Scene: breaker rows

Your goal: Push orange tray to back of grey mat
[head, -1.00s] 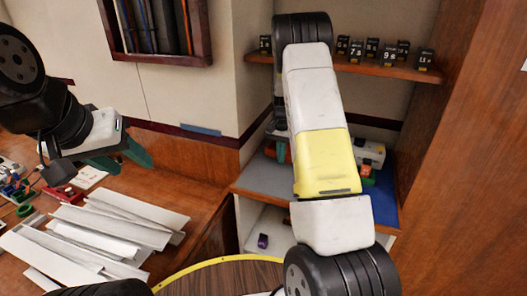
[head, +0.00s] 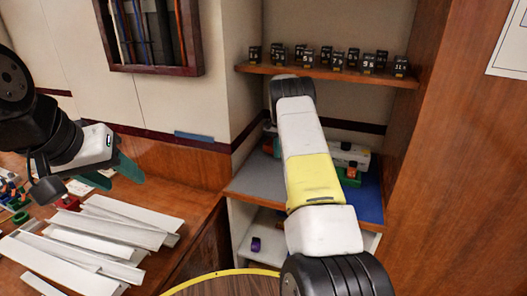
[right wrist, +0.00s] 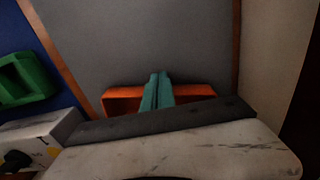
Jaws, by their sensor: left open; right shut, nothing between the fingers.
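The orange tray (right wrist: 118,100) lies on the grey mat (right wrist: 140,45) in the right wrist view, partly covered by my right gripper (right wrist: 159,74). That gripper's teal fingers are shut with nothing between them. They cross the middle of the tray; I cannot tell whether they touch it. Bare grey mat lies beyond the fingertips. In the head view the grey mat (head: 255,182) is the left part of the cabinet's middle shelf, and my right arm hides much of the tray area. My left gripper (head: 128,172) is open and empty above the bench on the left.
A blue mat (head: 369,205) adjoins the grey one, with a green part (right wrist: 25,80) and a white device (right wrist: 45,135). Above, a shelf (head: 325,76) holds several black breakers. White strips (head: 85,235) lie on the left bench. The cabinet's right wall (head: 440,150) stands close.

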